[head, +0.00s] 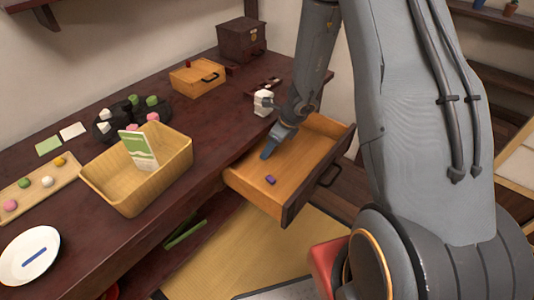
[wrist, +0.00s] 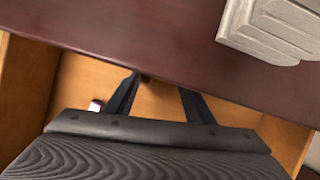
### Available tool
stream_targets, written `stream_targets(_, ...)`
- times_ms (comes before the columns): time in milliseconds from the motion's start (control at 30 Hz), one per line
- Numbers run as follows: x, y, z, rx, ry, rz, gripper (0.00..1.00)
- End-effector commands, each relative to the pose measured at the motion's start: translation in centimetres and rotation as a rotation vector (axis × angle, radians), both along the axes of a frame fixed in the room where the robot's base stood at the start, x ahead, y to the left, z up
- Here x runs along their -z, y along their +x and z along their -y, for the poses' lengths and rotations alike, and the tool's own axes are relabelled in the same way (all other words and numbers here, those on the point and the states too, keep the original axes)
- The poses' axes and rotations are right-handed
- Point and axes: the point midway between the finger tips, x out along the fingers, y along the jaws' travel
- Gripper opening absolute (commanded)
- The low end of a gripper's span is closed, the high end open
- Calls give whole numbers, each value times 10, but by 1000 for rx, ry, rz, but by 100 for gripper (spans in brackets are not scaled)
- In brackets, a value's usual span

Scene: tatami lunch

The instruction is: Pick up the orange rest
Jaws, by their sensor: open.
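I cannot make out an orange rest for certain in either view. The pulled-out wooden drawer (head: 245,183) has an orange-brown floor, against which an orange thing is hard to tell. A small purple block (head: 270,180) lies on that floor; a small pale and purple thing shows at left in the wrist view (wrist: 95,105). My gripper (head: 268,152) points down over the drawer, beyond the purple block. In the wrist view my gripper (wrist: 160,82) has its dark fingers apart, with no held thing visible. A small dark patch shows by the left fingertip, too unclear to name.
The dark tabletop edge (wrist: 180,45) crosses close beyond the fingers. A white ribbed object (head: 263,103) stands near that edge. On the table are a wooden basket (head: 120,195) with a green-white card, a sweets tray (head: 35,185), a white plate (head: 15,265) and a wooden box (head: 197,78).

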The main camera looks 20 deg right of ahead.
Motion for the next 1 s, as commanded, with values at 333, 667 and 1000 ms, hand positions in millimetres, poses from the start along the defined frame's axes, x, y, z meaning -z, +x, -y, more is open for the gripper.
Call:
stream_targets(333,4,2,-3,-3,0,2,42)
stream_targets(667,4,2,-3,-4,0,2,5)
stream_targets(1000,-6,2,-3,-5,-1,2,5)
